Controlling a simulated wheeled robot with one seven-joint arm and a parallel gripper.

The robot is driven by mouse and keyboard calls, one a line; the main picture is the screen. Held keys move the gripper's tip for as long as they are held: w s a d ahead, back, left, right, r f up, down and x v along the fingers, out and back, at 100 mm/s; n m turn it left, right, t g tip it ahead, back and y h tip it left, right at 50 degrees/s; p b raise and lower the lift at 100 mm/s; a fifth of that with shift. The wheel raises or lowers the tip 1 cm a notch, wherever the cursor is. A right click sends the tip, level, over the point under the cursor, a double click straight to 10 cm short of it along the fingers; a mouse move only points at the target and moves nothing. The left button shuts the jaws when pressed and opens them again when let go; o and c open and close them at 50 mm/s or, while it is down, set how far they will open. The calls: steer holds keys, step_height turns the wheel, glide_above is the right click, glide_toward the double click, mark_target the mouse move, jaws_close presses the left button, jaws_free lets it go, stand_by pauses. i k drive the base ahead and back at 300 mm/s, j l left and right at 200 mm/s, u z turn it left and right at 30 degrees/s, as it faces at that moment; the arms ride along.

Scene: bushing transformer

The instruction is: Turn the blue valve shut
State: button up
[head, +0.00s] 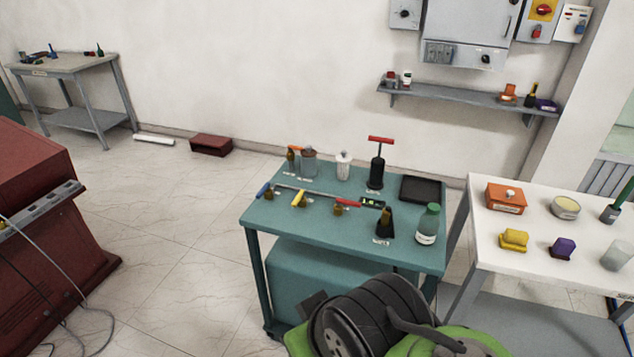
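A small brass valve with a blue lever handle (264,190) stands at the left edge of the teal table (325,231). The blue lever points out to the left, past the brass body. It is too small here to read how far the valve is turned. My gripper is not in view, and nothing touches the blue valve.
A white table (539,247) with small items stands right. A red cabinet (45,205) stands left.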

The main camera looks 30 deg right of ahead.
mark_target(267, 185)
steer(key=z, duration=0.45)
steer(key=i+j+u, duration=0.25)
steer(key=u, duration=0.2)
steer(key=i+j+u, duration=0.1)
steer(key=i+u, duration=0.85)
steer(key=k+l, duration=0.05)
